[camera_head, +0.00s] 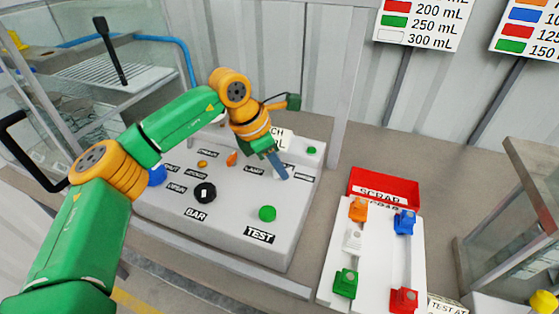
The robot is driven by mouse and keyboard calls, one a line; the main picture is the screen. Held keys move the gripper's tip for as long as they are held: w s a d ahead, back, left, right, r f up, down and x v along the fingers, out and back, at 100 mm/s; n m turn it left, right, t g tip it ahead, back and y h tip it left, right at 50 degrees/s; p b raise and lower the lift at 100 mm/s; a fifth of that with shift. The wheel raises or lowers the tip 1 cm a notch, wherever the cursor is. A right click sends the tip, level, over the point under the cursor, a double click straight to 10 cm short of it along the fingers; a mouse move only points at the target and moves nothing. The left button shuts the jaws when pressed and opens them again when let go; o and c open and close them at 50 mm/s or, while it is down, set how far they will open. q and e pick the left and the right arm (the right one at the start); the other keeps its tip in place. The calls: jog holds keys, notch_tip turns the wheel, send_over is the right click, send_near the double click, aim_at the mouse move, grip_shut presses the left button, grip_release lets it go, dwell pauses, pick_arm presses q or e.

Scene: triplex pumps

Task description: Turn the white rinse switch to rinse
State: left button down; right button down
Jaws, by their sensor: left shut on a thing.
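The grey control panel (240,225) stands in the middle of the view. My left gripper (281,174) reaches down from above to the panel's right part, just right of the orange switch (231,158) and the CLAMP label (254,170). Its narrow fingers are together at the panel face, shut on the white rinse switch. The fingers hide the switch, so its turn position cannot be seen. My right gripper is not in view.
The panel also carries a black BAR knob (205,192), a green TEST button (267,213), a small green button (311,150) and a blue knob (157,175). To the right are a red SCRAP bin (385,181) and a white board (378,245) with coloured pieces.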

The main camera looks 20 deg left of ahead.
aim_at(268, 180)
pick_arm(q)
jog(key=shift+w+r+m+g+p, duration=0.1)
jog(key=shift+m+g+p, duration=0.2)
jog(key=shift+m+p, duration=0.5)
jog(key=shift+m, duration=0.3)
jog(key=c, duration=0.9)
grip_release()
jog(key=b+v, duration=0.1)
jog(key=v, duration=0.6)
jog(key=shift+a, duration=0.15)
